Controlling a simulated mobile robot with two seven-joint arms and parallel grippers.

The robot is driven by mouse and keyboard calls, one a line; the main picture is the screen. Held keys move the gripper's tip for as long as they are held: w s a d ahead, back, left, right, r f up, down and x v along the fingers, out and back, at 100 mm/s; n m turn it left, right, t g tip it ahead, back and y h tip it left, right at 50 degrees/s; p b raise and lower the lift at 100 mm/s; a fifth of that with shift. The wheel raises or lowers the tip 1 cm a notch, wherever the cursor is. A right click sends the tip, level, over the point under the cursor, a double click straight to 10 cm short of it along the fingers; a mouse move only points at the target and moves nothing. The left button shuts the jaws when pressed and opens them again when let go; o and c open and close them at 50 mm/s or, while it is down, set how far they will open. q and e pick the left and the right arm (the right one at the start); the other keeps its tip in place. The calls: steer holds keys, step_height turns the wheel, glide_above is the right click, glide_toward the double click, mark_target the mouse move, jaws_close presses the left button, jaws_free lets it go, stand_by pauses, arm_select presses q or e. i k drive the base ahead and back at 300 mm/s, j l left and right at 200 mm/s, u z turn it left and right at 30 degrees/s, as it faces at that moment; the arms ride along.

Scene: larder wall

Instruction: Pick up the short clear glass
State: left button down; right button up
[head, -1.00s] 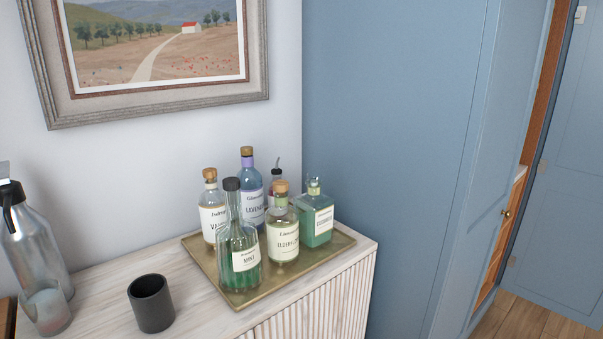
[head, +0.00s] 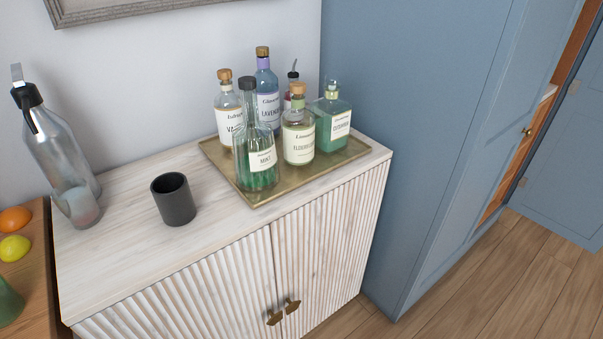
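A short clear glass (head: 80,209) stands upright on the left end of the white cabinet top, close in front of a tall clear bottle with a black cap. The glass overlaps the lower part of that bottle in the picture, and I cannot tell whether they touch. A pale layer shows inside the glass. Neither of my grippers is in the head view.
The tall bottle (head: 55,150) and a dark cup (head: 173,199) stand on the white cabinet (head: 130,240). A brass tray (head: 352,160) holds several syrup bottles. A wooden surface (head: 32,255) with an orange (head: 14,219) and a lemon (head: 14,249) adjoins at left.

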mark_target(73, 197)
steer(key=u, duration=1)
steer(key=k+j+u, duration=0.1)
steer(key=k+j, duration=0.05)
